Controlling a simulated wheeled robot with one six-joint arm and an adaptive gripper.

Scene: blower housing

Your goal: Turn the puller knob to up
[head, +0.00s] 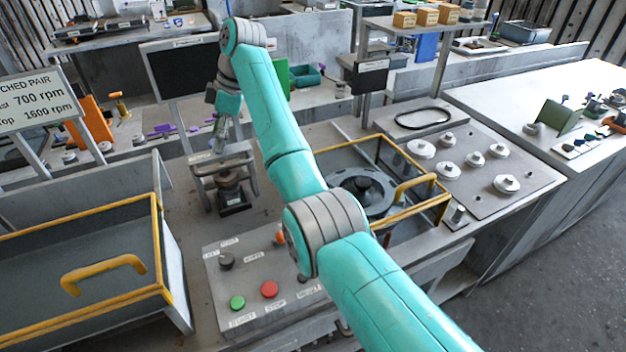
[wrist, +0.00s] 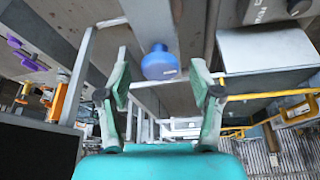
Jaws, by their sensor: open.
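A grey control panel (head: 235,285) stands at the front centre in the head view. It carries a dark round knob (head: 226,262), a green button (head: 237,302) and a red button (head: 269,289). Another dark control and an orange one sit partly behind my arm. The small labels are too blurred to tell which is the puller knob. My gripper (head: 221,132) is at the back left, pointing down above a grey metal frame (head: 222,162), well away from the panel. In the wrist view my gripper (wrist: 161,105) is open, with nothing between its fingers.
A blue rounded object (wrist: 160,63) lies beyond my fingers in the wrist view. A yellow-railed guard (head: 427,206) surrounds a dark round housing (head: 362,190) right of my arm. A yellow-edged bin (head: 120,295) stands left of the panel. A black screen (head: 182,70) stands close left of my gripper.

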